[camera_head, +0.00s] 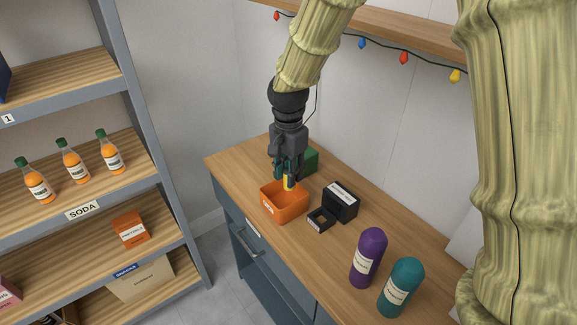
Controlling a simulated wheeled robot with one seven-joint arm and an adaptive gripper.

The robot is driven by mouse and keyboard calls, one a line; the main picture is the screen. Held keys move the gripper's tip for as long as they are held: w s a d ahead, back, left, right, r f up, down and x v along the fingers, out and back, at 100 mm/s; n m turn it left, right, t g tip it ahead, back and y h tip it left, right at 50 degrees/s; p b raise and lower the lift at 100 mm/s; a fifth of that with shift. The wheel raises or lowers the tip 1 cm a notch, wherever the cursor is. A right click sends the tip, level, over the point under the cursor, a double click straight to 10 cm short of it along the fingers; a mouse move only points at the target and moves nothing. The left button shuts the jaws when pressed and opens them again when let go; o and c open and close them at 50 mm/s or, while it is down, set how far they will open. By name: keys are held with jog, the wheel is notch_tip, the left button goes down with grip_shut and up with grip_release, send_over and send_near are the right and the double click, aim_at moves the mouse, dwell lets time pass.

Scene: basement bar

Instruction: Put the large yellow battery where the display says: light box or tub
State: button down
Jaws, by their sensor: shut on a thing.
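My gripper (289,174) points down over the counter and is shut on the yellow battery (290,182). The battery is upright, its lower end at or just above the opening of an orange tub (284,210). I cannot tell if it touches the tub. The tub has a small white label on its front, too small to read. A dark green box (311,160) stands behind the gripper, partly hidden by it. A black box-shaped device (340,201) with a white strip on its top stands right of the tub; its text is too small to read.
A small black open-topped box (320,219) sits between the tub and the black device. A purple bottle (368,257) and a teal bottle (401,287) stand nearer on the wooden counter (310,258). A shelf unit with soda bottles (72,161) stands at left.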

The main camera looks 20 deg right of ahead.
jog(key=shift+w+d+r+m, duration=0.25)
jog(key=shift+w+r+m, duration=0.2)
jog(key=shift+w+m, duration=0.2)
notch_tip(320, 180, down, 6)
jog(key=b, duration=0.5)
jog(key=shift+r, duration=0.1)
jog(key=c, duration=1.1)
grip_release()
jog(key=shift+r, duration=0.1)
notch_tip(320, 180, up, 12)
jog(key=shift+f, duration=0.1)
